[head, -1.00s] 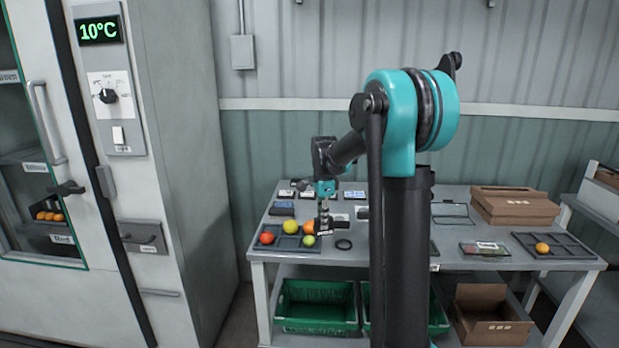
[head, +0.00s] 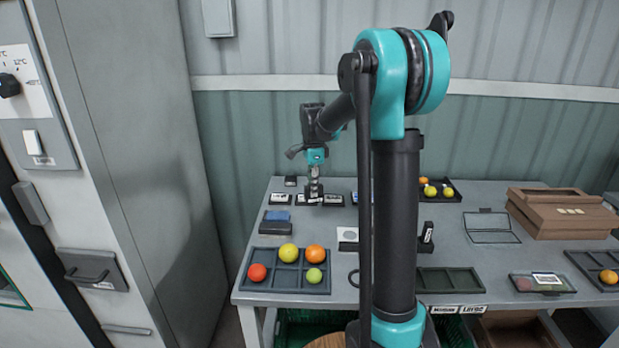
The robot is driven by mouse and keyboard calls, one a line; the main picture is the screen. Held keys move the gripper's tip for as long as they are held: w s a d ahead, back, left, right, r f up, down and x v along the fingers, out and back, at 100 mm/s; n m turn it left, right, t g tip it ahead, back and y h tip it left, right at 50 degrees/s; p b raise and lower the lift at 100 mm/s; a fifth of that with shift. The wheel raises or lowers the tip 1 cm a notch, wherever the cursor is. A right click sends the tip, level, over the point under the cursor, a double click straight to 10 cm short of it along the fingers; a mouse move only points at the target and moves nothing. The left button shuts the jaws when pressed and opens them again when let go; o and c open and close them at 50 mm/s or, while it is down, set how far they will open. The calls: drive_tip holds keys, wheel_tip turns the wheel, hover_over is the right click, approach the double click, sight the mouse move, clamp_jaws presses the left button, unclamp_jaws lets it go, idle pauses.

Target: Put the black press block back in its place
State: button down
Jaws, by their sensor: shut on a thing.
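My gripper (head: 314,185) is at the back left of the table, pointing down. It is shut on the black press block (head: 314,194), a small dark piece that is mostly covered by the fingers. The block is upright, low over or on the row of small white-labelled black holders at the back edge. I cannot tell whether it touches the surface below it.
In front, a grey compartment tray (head: 258,286) holds red, yellow, orange and green tomatoes. A blue pad (head: 277,215) lies left of centre. A black upright labelled block (head: 427,233) stands right of my column. A brown box (head: 560,222) is at the right.

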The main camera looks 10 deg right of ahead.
drive_tip(key=shift+w+f, duration=0.15)
drive_tip(key=shift+w, duration=0.3)
drive_tip(key=shift+f, duration=3.95)
drive_tip(key=shift+f, duration=0.35)
drive_tip(key=c, duration=1.3)
unclamp_jaws()
drive_tip(key=shift+c, duration=0.6)
drive_tip(key=shift+c, duration=1.1)
drive_tip(key=shift+s+r, duration=0.1)
drive_tip(key=shift+r, duration=3.4)
